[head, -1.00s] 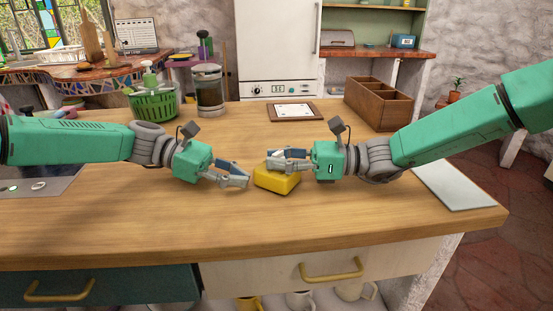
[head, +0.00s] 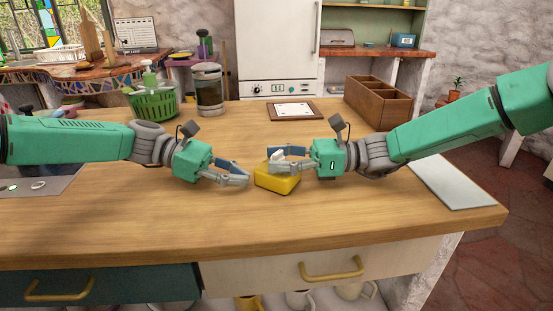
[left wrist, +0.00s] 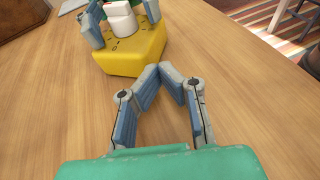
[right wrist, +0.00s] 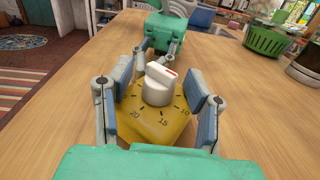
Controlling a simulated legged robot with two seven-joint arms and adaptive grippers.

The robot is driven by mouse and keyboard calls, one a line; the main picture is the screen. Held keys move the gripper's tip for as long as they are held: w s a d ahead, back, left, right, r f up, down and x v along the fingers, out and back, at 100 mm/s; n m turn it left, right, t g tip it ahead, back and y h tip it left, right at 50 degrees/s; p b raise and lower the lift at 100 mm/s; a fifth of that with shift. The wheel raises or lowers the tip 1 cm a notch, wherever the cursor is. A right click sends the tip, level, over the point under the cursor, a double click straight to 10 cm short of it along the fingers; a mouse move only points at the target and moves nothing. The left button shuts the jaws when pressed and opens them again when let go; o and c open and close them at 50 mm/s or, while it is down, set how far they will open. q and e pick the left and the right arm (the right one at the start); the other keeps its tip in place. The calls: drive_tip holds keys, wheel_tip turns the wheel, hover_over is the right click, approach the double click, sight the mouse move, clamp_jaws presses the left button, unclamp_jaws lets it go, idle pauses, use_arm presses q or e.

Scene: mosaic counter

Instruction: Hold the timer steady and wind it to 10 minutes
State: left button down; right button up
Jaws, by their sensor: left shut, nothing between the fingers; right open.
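The timer (head: 277,183) is a yellow block on the wooden counter with a white knob (right wrist: 157,88) on top. In the right wrist view, its face (right wrist: 158,130) shows 20, 15 and 10, and the knob carries a red mark on its far right side. My right gripper (head: 273,160) is open, with its fingers apart on either side of the knob. My left gripper (head: 247,180) is shut and empty, just left of the timer. In the left wrist view, its closed fingertips (left wrist: 160,70) are close to the timer's near side (left wrist: 130,60); contact is unclear.
Behind stand a green basket (head: 153,103), a glass jar (head: 209,92), a framed card (head: 294,111) and a wooden divided box (head: 379,104). A pale board (head: 452,183) lies at the right end. The counter in front of the timer is clear.

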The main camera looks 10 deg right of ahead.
drive_tip(key=d, duration=1.2)
drive_tip(key=shift+s+f, duration=0.15)
drive_tip(key=shift+s, duration=0.05)
drive_tip(key=shift+a, duration=0.1)
drive_tip(key=shift+s+a+r+m+t, duration=0.2)
drive_tip(key=shift+s+m+t, duration=0.2)
drive_tip(key=shift+s+t, duration=0.15)
drive_tip(key=a, duration=0.4)
drive_tip(key=w+a, duration=0.1)
drive_tip(key=a, duration=0.6)
drive_tip(key=shift+w+a, duration=0.3)
drive_tip(key=shift+a, duration=0.05)
clamp_jaws()
drive_tip(key=shift+f, duration=0.1)
